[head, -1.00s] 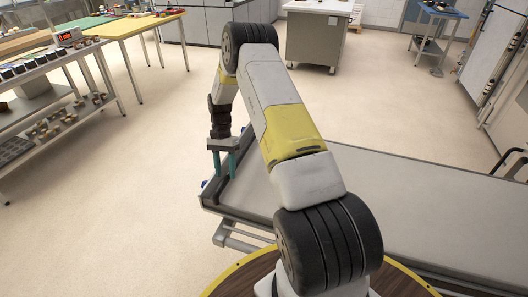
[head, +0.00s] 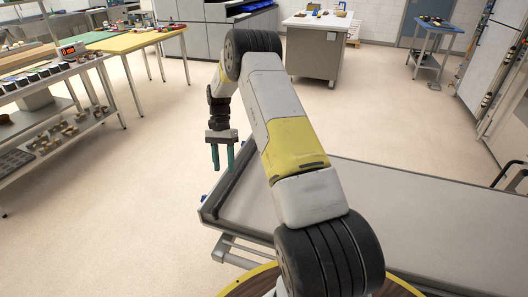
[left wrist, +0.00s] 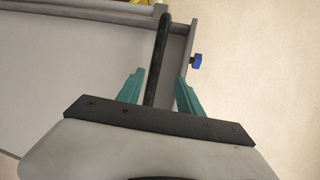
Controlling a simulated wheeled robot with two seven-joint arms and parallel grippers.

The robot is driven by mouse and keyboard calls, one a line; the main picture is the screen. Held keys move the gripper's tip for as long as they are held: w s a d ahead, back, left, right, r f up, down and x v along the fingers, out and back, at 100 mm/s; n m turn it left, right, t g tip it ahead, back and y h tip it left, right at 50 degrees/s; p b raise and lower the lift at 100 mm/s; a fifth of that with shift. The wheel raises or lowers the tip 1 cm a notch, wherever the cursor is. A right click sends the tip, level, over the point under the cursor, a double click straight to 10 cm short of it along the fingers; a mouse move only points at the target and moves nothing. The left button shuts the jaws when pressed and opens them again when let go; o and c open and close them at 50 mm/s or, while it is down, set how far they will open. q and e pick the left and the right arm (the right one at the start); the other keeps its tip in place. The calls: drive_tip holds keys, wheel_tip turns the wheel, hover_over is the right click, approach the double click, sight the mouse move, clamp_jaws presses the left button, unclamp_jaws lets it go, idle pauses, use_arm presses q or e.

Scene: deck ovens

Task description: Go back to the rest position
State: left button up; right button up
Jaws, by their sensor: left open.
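My left gripper (head: 222,158) hangs with its fingers down at the left end of a long grey loader table (head: 420,205). In the left wrist view its two teal fingers (left wrist: 157,85) are apart, with nothing held between them. A dark bar (left wrist: 158,60) along the table's end shows beyond and between the fingers; I cannot tell whether they touch it. My left arm reaches across the middle of the head view. My right gripper is not in view.
A blue knob (left wrist: 196,61) sticks out from the table's end. A shelf rack (head: 60,120) and a yellow-topped bench (head: 135,40) stand at the left. A grey cabinet (head: 314,50) and a blue-topped cart (head: 438,25) stand at the back. Open floor lies between.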

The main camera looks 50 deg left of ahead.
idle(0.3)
use_arm(q)
drive_tip(key=w+d+r+m+t+y, duration=0.1)
drive_tip(key=w+d+r, duration=0.3)
drive_tip(key=w+r, duration=0.25)
drive_tip(key=w+d+r+y, duration=0.1)
drive_tip(key=w+d+r, duration=0.2)
drive_tip(key=w+r, duration=0.3)
drive_tip(key=w+d+r+m+t+y, duration=0.1)
drive_tip(key=w+d+r, duration=0.4)
drive_tip(key=d, duration=0.2)
drive_tip(key=w+d+r+m+t, duration=0.1)
drive_tip(key=w+d+r, duration=0.3)
drive_tip(key=w+d, duration=0.15)
drive_tip(key=d+r+m+t, duration=0.15)
drive_tip(key=d+r, duration=0.35)
drive_tip(key=d, duration=0.6)
drive_tip(key=d+r+m+t, duration=0.15)
drive_tip(key=d+r, duration=0.35)
drive_tip(key=d, duration=0.5)
drive_tip(key=s+d+t, duration=0.1)
drive_tip(key=s+d, duration=0.3)
drive_tip(key=d, duration=0.3)
drive_tip(key=s+d+m+t+h, duration=0.1)
drive_tip(key=s+d, duration=0.4)
drive_tip(key=d, duration=0.1)
drive_tip(key=shift+d+r+t, duration=0.35)
drive_tip(key=shift+r+t, duration=0.05)
drive_tip(key=shift+r, duration=0.05)
